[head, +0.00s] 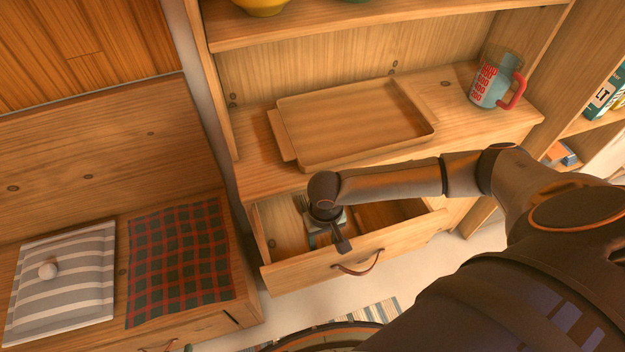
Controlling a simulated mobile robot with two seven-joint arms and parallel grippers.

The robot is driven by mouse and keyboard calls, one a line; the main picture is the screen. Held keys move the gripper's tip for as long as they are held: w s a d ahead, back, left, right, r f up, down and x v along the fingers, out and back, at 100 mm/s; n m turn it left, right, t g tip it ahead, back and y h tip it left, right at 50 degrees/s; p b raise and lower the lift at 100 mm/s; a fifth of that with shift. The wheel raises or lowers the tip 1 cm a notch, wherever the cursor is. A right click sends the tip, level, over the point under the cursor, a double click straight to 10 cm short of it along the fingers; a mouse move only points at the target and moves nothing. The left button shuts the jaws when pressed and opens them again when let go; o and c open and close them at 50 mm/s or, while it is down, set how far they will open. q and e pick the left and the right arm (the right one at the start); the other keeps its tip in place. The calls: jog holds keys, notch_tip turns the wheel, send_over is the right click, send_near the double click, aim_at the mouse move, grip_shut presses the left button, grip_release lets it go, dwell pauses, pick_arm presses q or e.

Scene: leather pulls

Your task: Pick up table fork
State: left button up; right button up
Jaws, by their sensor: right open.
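An open wooden drawer (310,276) with a leather pull shows below the cabinet top. My right gripper (329,238) points down into the drawer's left half, close behind its front panel. It is open. My left gripper is not in view.
A wooden tray (352,155) lies on the cabinet top above the drawer. A measuring cup (488,88) with a red handle stands to its right.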

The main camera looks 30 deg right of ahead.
notch_tip(320, 180, down, 8)
jog(key=shift+d+f+b, duration=0.1)
jog(key=shift+b, duration=0.75)
jog(key=shift+s, duration=0.1)
grip_shut()
